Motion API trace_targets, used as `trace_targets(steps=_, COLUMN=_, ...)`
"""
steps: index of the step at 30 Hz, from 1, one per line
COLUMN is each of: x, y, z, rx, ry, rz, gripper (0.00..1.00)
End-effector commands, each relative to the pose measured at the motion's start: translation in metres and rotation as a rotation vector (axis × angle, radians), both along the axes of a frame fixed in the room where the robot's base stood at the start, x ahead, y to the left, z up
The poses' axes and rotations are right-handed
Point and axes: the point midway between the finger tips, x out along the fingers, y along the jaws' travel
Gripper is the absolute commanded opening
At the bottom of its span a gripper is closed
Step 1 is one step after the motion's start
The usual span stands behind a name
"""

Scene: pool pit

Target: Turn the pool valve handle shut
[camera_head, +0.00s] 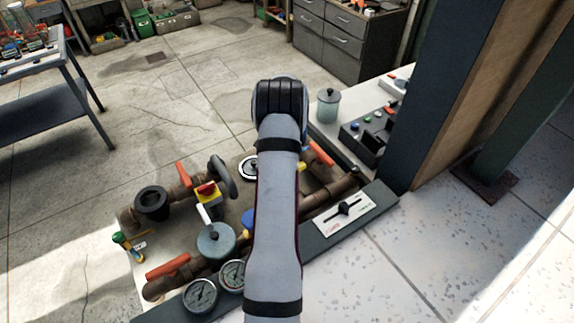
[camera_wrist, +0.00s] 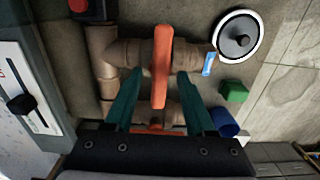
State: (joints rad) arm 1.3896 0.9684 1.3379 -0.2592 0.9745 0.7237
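In the wrist view an orange valve handle (camera_wrist: 161,65) sits on a brown pipe (camera_wrist: 105,62), its long side running up and down the picture. My gripper (camera_wrist: 157,85) is open, with one teal finger on each side of the handle's lower part. A gap shows on both sides, so neither finger appears to touch it. Another orange piece shows lower down between the fingers, partly hidden by the gripper body. In the head view my arm hides the fingers and this part of the pipework. Other orange handles (camera_head: 168,265) show there, one also at the right (camera_head: 321,153).
A slider panel (camera_head: 343,213) lies right of the pipes. A white-ringed black knob (camera_wrist: 238,36), a green block (camera_wrist: 233,90) and a blue cylinder (camera_wrist: 224,122) lie right of the handle. Gauges (camera_head: 201,296) and a grey-blue lidded pot (camera_head: 215,241) crowd the left side.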

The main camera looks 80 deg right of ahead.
Motion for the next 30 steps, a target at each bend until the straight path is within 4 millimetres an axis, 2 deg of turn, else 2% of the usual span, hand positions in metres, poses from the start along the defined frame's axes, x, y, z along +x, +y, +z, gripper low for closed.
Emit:
trace_targets(steps=5, x=0.000, y=0.000, z=0.002, rx=0.000, ry=0.000, rz=0.001, gripper=0.55)
trace_targets(steps=8, x=0.000, y=-0.001, z=0.015, rx=-0.002, ry=-0.001, rz=0.001, gripper=0.55)
trace_targets(steps=11, x=0.000, y=-0.001, z=0.041, rx=-0.005, ry=-0.001, rz=0.000, gripper=0.55)
trace_targets(steps=18, x=0.000, y=-0.001, z=0.117, rx=-0.006, ry=-0.001, rz=0.000, gripper=0.55)
trace_targets(steps=21, x=0.000, y=-0.001, z=0.139, rx=-0.004, ry=-0.001, rz=0.000, gripper=0.55)
trace_targets(steps=25, x=0.000, y=0.000, z=0.154, rx=-0.001, ry=0.000, rz=0.000, gripper=0.55)
trace_targets(steps=30, x=0.000, y=0.000, z=0.158, rx=0.000, ry=0.000, rz=0.000, gripper=0.55)
